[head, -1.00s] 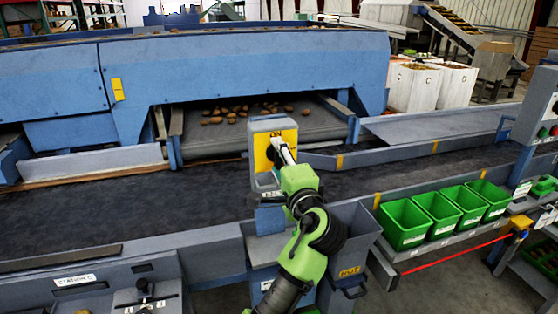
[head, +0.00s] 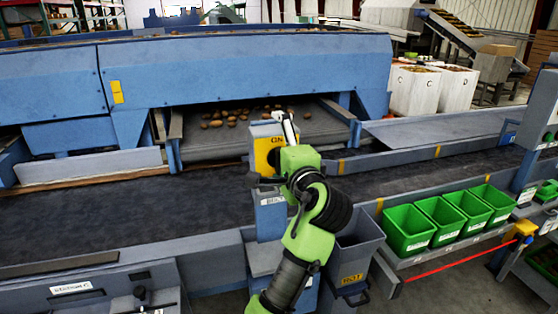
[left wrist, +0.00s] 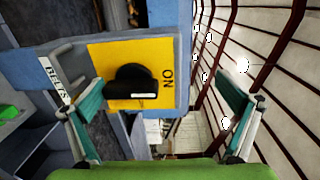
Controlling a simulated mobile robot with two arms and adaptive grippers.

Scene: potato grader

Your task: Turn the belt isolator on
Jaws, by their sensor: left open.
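The belt isolator is a black rotary knob (left wrist: 130,82) on a yellow plate (head: 264,152), fixed to a blue-grey post in the head view. In the left wrist view, the plate is turned sideways with "ON" at its right. The knob's handle lies along the line towards "ON", its white mark at that end. My left gripper (head: 287,128) is at the top right of the plate and partly hides it. In the left wrist view, the open fingers (left wrist: 165,98) are wide apart, with the knob between them in the picture and nothing held. My right gripper is not in view.
The dark conveyor belt (head: 120,207) runs behind and beside the post. A grey bin (head: 355,245) stands right of my arm. Green crates (head: 408,228) line the right front. A label reading "BELTS" (left wrist: 52,78) is beside the plate.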

